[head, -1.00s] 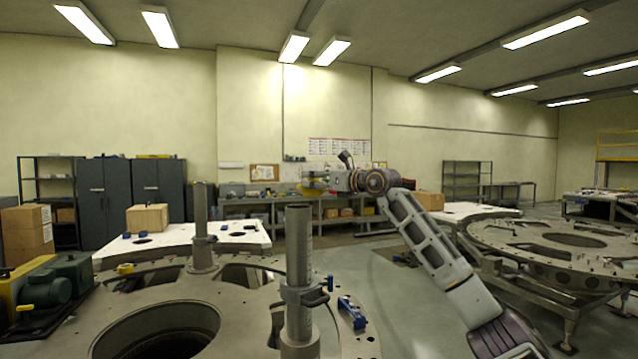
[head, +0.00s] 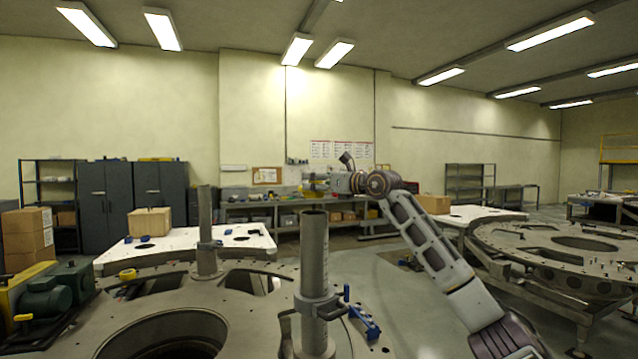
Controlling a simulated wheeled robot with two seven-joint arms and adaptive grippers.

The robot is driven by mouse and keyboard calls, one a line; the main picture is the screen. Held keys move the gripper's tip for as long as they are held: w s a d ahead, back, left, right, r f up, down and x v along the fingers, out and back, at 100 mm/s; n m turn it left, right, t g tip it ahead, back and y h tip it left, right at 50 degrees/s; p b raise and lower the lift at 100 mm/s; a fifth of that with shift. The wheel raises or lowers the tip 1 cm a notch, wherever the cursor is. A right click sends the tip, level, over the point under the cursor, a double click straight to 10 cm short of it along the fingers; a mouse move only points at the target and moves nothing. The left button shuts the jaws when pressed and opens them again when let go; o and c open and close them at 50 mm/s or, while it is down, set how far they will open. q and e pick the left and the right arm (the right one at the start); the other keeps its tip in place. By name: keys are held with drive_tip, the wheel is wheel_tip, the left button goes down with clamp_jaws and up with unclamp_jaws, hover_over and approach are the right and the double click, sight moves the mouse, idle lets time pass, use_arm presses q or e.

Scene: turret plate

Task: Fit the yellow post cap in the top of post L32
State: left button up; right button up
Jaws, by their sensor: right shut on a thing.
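My right gripper (head: 313,184) is small in the head view, with its arm coming in from the right. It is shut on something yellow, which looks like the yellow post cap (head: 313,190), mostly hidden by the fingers. In the picture it is just above the open top of the near grey post (head: 314,250); a gap shows between them. The near post stands upright on the round turret plate (head: 245,310), in a clamp collar. A second grey post (head: 205,225) stands farther back left. I cannot read which post is L32. My left gripper is out of view.
A blue tool (head: 362,320) lies right of the near post. A yellow ring-like piece (head: 127,274) is on the plate's left side. A green motor (head: 55,288) is at far left. A second round plate (head: 570,255) stands at right, with open floor between.

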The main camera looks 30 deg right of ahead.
drive_tip(key=shift+w+f, duration=0.15)
drive_tip(key=shift+w, duration=0.05)
drive_tip(key=shift+f, duration=1.35)
drive_tip(key=shift+s+f+b, duration=0.1)
drive_tip(key=shift+f+b, duration=1.25)
drive_tip(key=shift+f, duration=0.05)
drive_tip(key=shift+c, duration=0.2)
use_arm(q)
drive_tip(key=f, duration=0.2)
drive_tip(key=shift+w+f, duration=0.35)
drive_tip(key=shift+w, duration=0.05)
use_arm(e)
drive_tip(key=shift+s, duration=0.15)
use_arm(q)
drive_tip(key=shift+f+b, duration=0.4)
drive_tip(key=shift+b, duration=0.1)
use_arm(e)
drive_tip(key=shift+f, duration=0.55)
drive_tip(key=o, duration=0.9)
